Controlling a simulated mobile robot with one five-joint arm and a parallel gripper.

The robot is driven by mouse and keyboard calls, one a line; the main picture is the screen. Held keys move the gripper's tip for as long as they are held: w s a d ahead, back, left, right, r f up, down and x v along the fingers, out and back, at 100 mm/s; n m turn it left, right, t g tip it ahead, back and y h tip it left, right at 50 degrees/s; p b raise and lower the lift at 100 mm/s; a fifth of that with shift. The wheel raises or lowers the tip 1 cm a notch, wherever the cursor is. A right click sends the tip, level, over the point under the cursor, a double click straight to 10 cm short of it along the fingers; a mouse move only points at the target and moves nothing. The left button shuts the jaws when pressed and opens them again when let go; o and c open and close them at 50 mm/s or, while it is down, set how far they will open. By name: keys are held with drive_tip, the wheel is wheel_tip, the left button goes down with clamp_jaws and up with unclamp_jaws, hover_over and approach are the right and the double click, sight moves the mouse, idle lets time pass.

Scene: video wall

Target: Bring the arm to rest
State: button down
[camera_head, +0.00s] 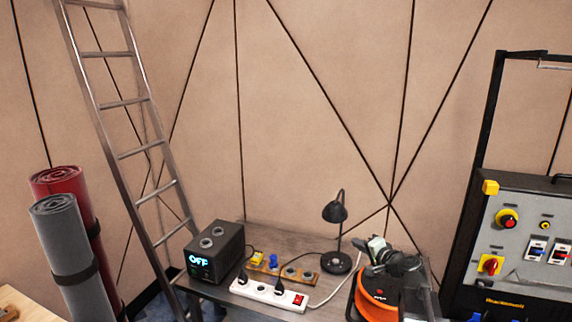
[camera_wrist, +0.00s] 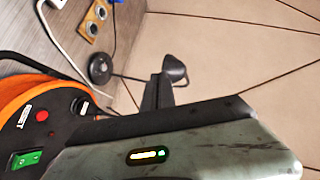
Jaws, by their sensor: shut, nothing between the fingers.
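My arm is low at the bottom right of the head view, folded close in front of the table. My gripper (camera_head: 378,247) is seen small there, at the upper end of the dark arm links, and its fingertips are hard to make out. In the wrist view the dark fingers of my gripper (camera_wrist: 160,92) are together, with nothing held between them. The pale grey-green gripper housing fills the lower part of that view. A black desk lamp (camera_head: 335,212) stands on the table behind the gripper, and it also shows in the wrist view (camera_wrist: 174,68).
The grey table (camera_head: 262,238) holds a black box reading OFF (camera_head: 213,250), a white power strip (camera_head: 268,293) and a wooden socket board (camera_head: 285,268). A ladder (camera_head: 122,103) and rolled mats (camera_head: 70,255) stand left. A control panel (camera_head: 520,245) stands close on the right.

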drive_tip(key=s+a+f+n+g, duration=0.4)
drive_tip(key=s+a+f, duration=0.1)
drive_tip(key=a, duration=0.4)
drive_tip(key=s+a+f+n+g, duration=0.35)
drive_tip(key=s+a+f, duration=0.2)
drive_tip(key=a, duration=0.35)
drive_tip(key=s+d+f+n+g+h, duration=0.1)
drive_tip(key=s+d+f+g+h, duration=0.1)
drive_tip(key=s, duration=0.5)
drive_tip(key=s+d+f+n+g+h, duration=0.1)
drive_tip(key=s+d+f+g+h, duration=0.2)
drive_tip(key=s+d+f+g, duration=0.1)
drive_tip(key=s+d+f, duration=0.1)
drive_tip(key=s+d, duration=0.1)
drive_tip(key=s, duration=0.1)
drive_tip(key=shift+s+d, duration=0.15)
drive_tip(key=shift+d, duration=0.05)
drive_tip(key=shift+d+n+g, duration=0.1)
drive_tip(key=shift+n+g, duration=0.15)
